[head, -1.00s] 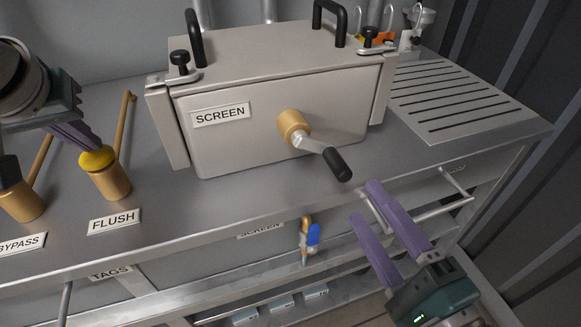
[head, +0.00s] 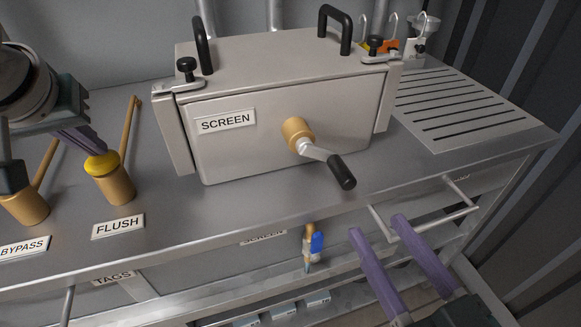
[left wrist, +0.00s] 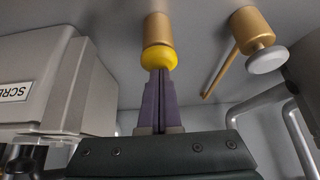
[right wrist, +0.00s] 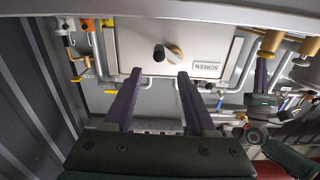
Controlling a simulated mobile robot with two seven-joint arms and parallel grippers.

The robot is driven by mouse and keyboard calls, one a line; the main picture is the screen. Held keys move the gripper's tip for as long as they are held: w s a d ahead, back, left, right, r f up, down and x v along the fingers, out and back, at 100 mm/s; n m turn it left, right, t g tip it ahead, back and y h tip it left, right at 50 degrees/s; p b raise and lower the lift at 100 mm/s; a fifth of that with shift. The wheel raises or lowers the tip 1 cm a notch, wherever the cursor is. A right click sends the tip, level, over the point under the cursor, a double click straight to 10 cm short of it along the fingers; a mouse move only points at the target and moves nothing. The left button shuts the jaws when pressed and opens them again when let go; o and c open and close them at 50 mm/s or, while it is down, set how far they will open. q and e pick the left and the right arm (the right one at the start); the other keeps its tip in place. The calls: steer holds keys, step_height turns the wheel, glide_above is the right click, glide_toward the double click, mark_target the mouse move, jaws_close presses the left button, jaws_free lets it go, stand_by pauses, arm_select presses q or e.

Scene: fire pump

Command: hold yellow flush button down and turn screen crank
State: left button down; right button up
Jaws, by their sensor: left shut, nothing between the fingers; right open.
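The yellow flush button (head: 101,164) sits on top of a brass cylinder behind the FLUSH label (head: 117,226). My left gripper (head: 97,150) is shut with its fingertips touching the button's top; the left wrist view shows the closed fingers (left wrist: 158,78) against the yellow button (left wrist: 158,58). The screen crank (head: 322,158) has a brass hub on the SCREEN box front and a black handle (head: 342,172) pointing down to the right. My right gripper (head: 378,226) is open and empty, below and in front of the handle. The right wrist view shows the handle (right wrist: 158,54) beyond the open fingers (right wrist: 152,82).
The SCREEN box (head: 240,150) stands on the metal counter with black handles and clamps on top. A drawer pull bar (head: 430,222) on the counter front lies close to my right fingers. A blue-handled valve (head: 316,243) hangs below the edge. A slotted drainboard (head: 455,105) lies at right.

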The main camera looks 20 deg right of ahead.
mark_target(349, 185)
steer(key=w+n, duration=0.4)
steer(key=w, duration=0.1)
steer(key=w+n, duration=0.4)
steer(key=w, duration=0.2)
steer(key=shift+n, duration=0.3)
steer(key=shift+c, duration=0.3)
jaws_close()
